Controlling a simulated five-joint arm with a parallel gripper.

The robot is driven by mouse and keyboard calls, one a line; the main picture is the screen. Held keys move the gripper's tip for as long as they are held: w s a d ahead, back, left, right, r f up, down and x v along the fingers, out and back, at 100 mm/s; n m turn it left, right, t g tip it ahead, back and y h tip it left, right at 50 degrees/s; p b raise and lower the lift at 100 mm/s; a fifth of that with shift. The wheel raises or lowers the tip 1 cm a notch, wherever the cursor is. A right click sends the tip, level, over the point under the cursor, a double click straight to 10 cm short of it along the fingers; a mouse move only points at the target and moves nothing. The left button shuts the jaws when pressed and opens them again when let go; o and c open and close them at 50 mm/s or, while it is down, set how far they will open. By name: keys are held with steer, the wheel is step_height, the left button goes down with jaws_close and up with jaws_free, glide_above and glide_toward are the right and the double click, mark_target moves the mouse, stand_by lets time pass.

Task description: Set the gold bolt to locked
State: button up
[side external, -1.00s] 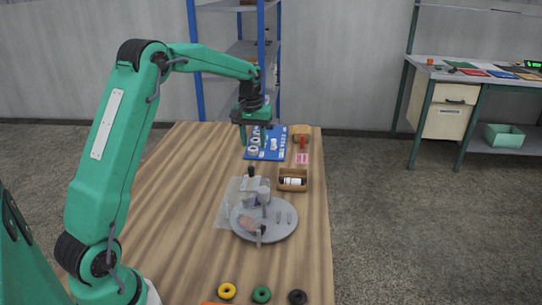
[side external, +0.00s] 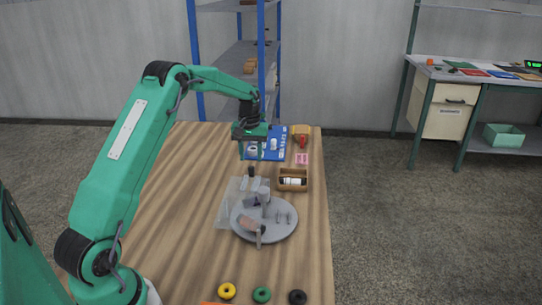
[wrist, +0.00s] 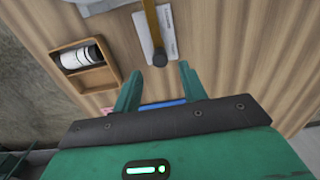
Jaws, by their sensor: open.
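In the wrist view a gold-brown bar (wrist: 151,22), which looks like the gold bolt, runs over a pale plate (wrist: 167,32) and ends in a dark round knob (wrist: 159,59). In the side view the dark knob (side external: 251,172) shows small at the plate's far end; the gold bar cannot be made out there. My gripper (wrist: 158,80) is open and empty, its fingers spread to either side of the knob's line, with the knob just beyond the tips in the picture. In the side view my gripper (side external: 254,153) hangs above the table, on the far side of the knob.
A wooden box (side external: 293,187) with a black-and-white cylinder stands right of the knob. A grey round plate (side external: 279,231) carrying several parts lies nearer. A blue board (side external: 280,146) lies behind my gripper. Rings lie at the near edge. The table's left side is clear.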

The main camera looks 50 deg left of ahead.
mark_target(251, 167)
steer(key=shift+f, duration=2.8)
jaws_close()
